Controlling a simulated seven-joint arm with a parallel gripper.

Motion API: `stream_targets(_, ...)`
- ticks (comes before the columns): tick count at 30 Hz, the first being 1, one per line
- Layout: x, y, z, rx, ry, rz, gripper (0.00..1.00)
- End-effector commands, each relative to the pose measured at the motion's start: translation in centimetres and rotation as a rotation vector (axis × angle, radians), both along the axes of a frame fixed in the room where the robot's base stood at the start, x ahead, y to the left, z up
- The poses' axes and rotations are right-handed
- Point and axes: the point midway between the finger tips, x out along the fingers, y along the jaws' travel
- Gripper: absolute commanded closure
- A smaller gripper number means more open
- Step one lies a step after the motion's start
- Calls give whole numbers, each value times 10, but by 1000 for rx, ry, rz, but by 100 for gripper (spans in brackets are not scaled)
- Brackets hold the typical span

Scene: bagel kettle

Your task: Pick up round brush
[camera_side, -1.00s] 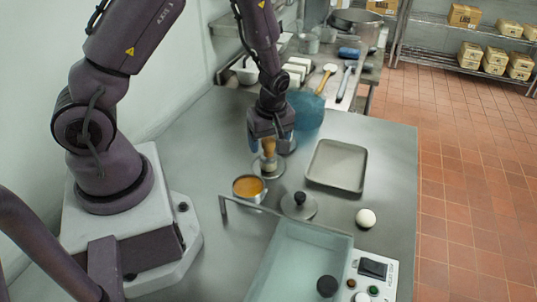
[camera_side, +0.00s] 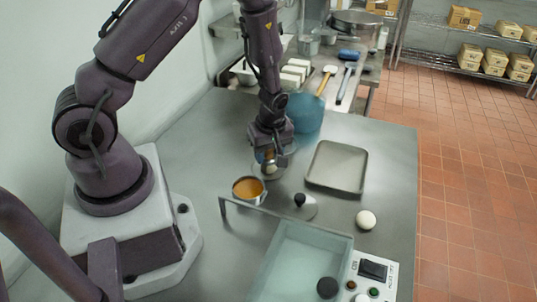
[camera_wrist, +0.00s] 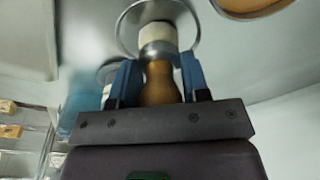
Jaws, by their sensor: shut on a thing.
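The round brush has a tan wooden handle, a metal band and a pale head; it shows clearly in the wrist view (camera_wrist: 160,90). My gripper (camera_wrist: 158,72) has its two blue fingers on either side of the handle and is shut on it. The brush stands head-down over a round metal dish (camera_wrist: 128,30). Whether the head touches the dish, I cannot tell. In the side view, my gripper (camera_side: 271,160) is low over the steel table and hides most of the brush (camera_side: 271,170).
A pot of orange liquid (camera_side: 249,187) stands just in front of my gripper. An empty tray (camera_side: 338,184) lies to the right. A black-knobbed disc (camera_side: 300,201), a white ball (camera_side: 365,219) and a glassy tank (camera_side: 240,206) are nearer. A blue container (camera_side: 306,113) stands behind.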

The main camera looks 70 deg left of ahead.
Motion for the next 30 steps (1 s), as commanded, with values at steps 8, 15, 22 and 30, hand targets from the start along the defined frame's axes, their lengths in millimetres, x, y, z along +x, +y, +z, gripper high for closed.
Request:
stream_targets(8, 1, 0, 19, 1, -5, -2, 81)
stream_targets(15, 2, 0, 67, 1, -7, -2, 81)
stream_targets(22, 1, 0, 96, 0, -2, 0, 81)
stream_targets(30, 0, 0, 101, 0, 0, 0, 81)
